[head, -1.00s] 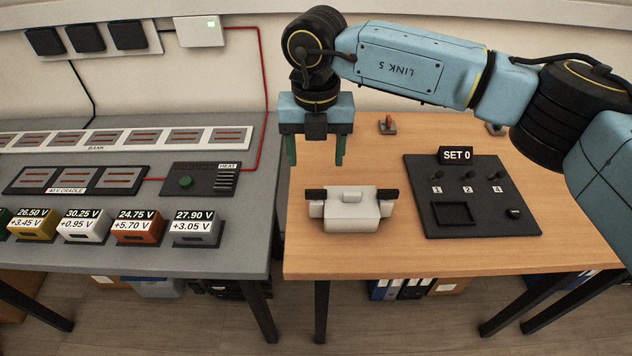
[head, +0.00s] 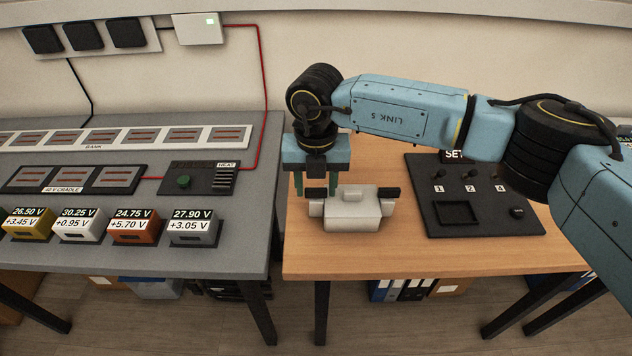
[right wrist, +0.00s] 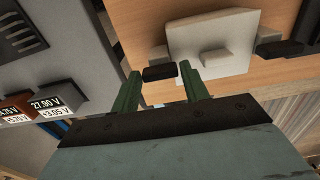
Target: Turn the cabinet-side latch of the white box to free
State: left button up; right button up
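The white box (head: 352,210) sits on the wooden table, with a black latch on each of its left and right sides. The right latch (head: 391,193) is clear of my gripper. My right gripper (head: 316,188) points down over the left latch, with its green fingers apart. In the right wrist view the left latch (right wrist: 160,74) shows between the two fingertips (right wrist: 160,78), with small gaps on both sides; I cannot tell that either finger touches it. Which latch is the cabinet-side one is not marked. My left gripper is not in view.
A black panel (head: 478,222) with switches stands right of the box, partly behind my right arm. The grey bench (head: 240,200) on the left holds several voltage-labelled blocks and a heat unit (head: 200,180). The wood in front of the box is clear.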

jog(key=c, duration=0.5)
jog(key=shift+c, duration=0.2)
